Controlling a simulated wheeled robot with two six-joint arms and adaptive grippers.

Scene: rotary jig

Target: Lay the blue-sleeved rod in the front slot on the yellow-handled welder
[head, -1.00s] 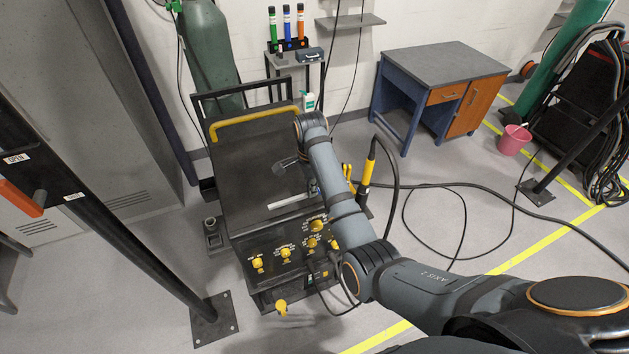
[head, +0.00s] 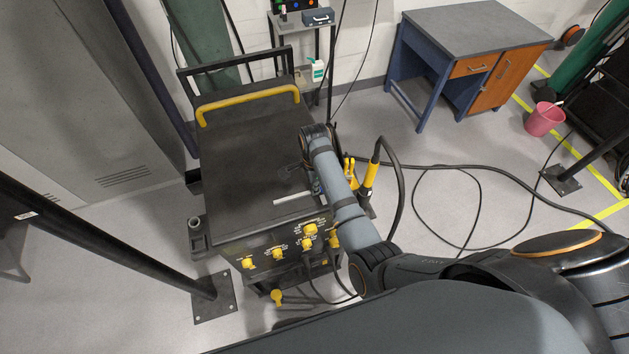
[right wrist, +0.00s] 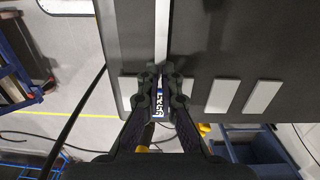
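The yellow-handled welder (head: 240,135) is a dark cart with a yellow bar handle and yellow knobs on its front panel. My right gripper (right wrist: 163,72) is over its top, near the front right. In the right wrist view its fingers are closed around the blue sleeve (right wrist: 158,100), which carries white lettering. The pale rod (right wrist: 162,30) extends from the sleeve across the dark top. In the head view the rod (head: 293,198) points left of my gripper, near the front edge. I cannot tell whether it touches the front slot. My left gripper is not in view.
A yellow torch (head: 371,175) with a black cable hangs at the welder's right side. A post with a floor plate (head: 213,298) stands at front left. A blue desk (head: 455,50) and pink bucket (head: 544,119) stand at right. Grey strips (right wrist: 222,96) lie beside the rod.

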